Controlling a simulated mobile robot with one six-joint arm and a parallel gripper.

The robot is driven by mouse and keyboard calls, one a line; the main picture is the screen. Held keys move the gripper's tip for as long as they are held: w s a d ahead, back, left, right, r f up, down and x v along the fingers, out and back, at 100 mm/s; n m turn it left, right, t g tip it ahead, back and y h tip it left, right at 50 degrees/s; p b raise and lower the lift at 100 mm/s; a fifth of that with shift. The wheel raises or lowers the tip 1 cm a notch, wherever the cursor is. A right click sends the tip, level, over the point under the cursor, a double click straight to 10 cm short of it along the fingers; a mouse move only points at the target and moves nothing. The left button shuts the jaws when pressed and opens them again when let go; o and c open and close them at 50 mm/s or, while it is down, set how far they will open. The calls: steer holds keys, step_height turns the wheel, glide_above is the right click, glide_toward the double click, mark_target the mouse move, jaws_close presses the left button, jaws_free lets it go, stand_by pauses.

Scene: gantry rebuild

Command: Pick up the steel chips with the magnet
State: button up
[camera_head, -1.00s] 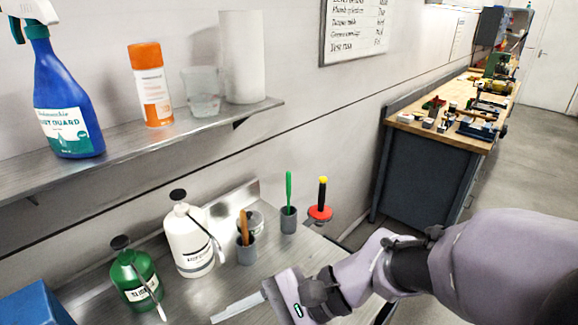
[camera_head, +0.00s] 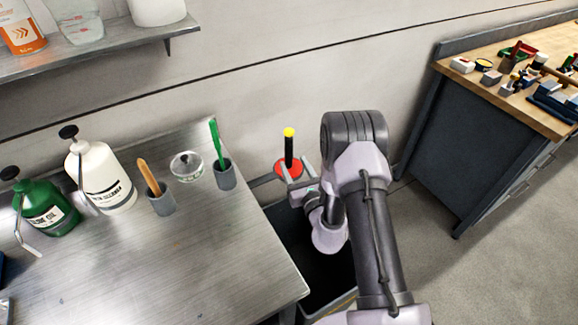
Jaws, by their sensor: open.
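The magnet (camera_head: 289,148) has a black upright handle, a yellow top and a red round base. It stands just off the right back corner of the steel bench, seemingly on a grey bracket (camera_head: 264,179). My gripper (camera_head: 297,172) is open, with its fingers close in front of the red base. I cannot tell whether they touch it. I cannot make out any steel chips. A dark bin (camera_head: 325,268) stands on the floor beside the bench, partly hidden by my arm.
On the steel bench (camera_head: 180,265) stand a green oil bottle (camera_head: 48,208), a white bottle (camera_head: 100,178), a cup with a wooden handle (camera_head: 161,200), a glass jar (camera_head: 187,167) and a cup with a green brush (camera_head: 223,175). A wood-topped workbench (camera_head: 490,95) stands at right.

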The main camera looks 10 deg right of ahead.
mark_target(286, 147)
steer(key=w+b, duration=0.1)
steer(key=w, duration=0.2)
steer(key=w+b, duration=0.1)
steer(key=w, duration=0.2)
steer(key=w+b, duration=0.1)
steer(key=w, duration=0.2)
steer(key=shift+w+a+f, duration=0.25)
steer(key=shift+a, duration=0.15)
steer(key=shift+w+r, duration=0.1)
steer(key=shift+w, duration=0.3)
jaws_close()
